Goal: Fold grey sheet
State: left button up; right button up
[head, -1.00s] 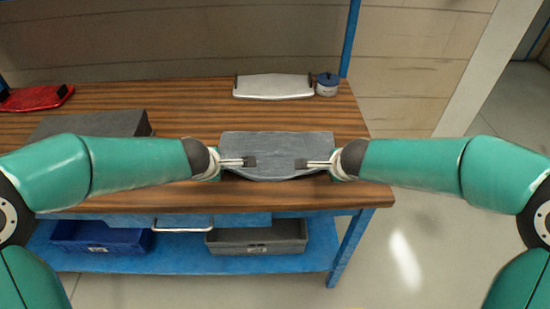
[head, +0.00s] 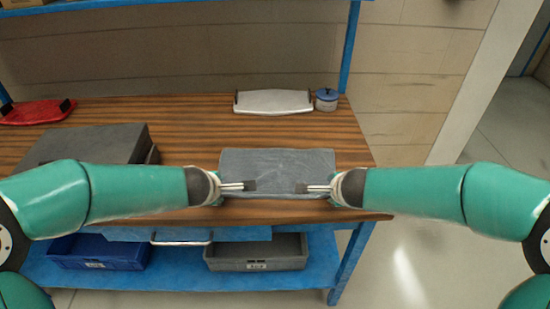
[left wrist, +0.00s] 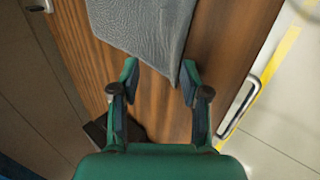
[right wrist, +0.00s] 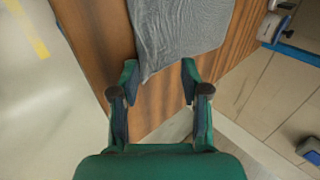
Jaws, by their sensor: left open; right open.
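The grey sheet (head: 277,165) lies flat near the front edge of the wooden bench, a wide rectangle with a nearly straight near edge. My left gripper (head: 252,186) is at its left near part and my right gripper (head: 302,187) at its right near part, facing each other. In the left wrist view, my left gripper (left wrist: 159,74) is open, with the sheet's corner (left wrist: 155,30) just ahead of and between the fingertips. In the right wrist view, my right gripper (right wrist: 159,72) is also open, with the sheet (right wrist: 178,28) reaching between its tips. Any contact is unclear.
A silvery tray (head: 273,101) and a blue-lidded jar (head: 327,99) stand behind the sheet. A dark grey box (head: 85,146) and a red item (head: 37,111) are at left. Below are a blue bin (head: 98,251), grey bin (head: 256,252) and a drawer handle (head: 181,237).

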pick_arm(q)
jog(key=shift+r, duration=0.25)
pick_arm(e)
jog(key=shift+r, duration=0.2)
pick_arm(q)
jog(key=v, duration=1)
jog(key=shift+w+r, duration=0.2)
jog(key=shift+r, duration=0.25)
pick_arm(e)
jog(key=v, duration=1)
jog(key=shift+w+r, duration=0.2)
jog(key=shift+r, duration=0.25)
pick_arm(q)
jog(key=shift+s+f, duration=0.1)
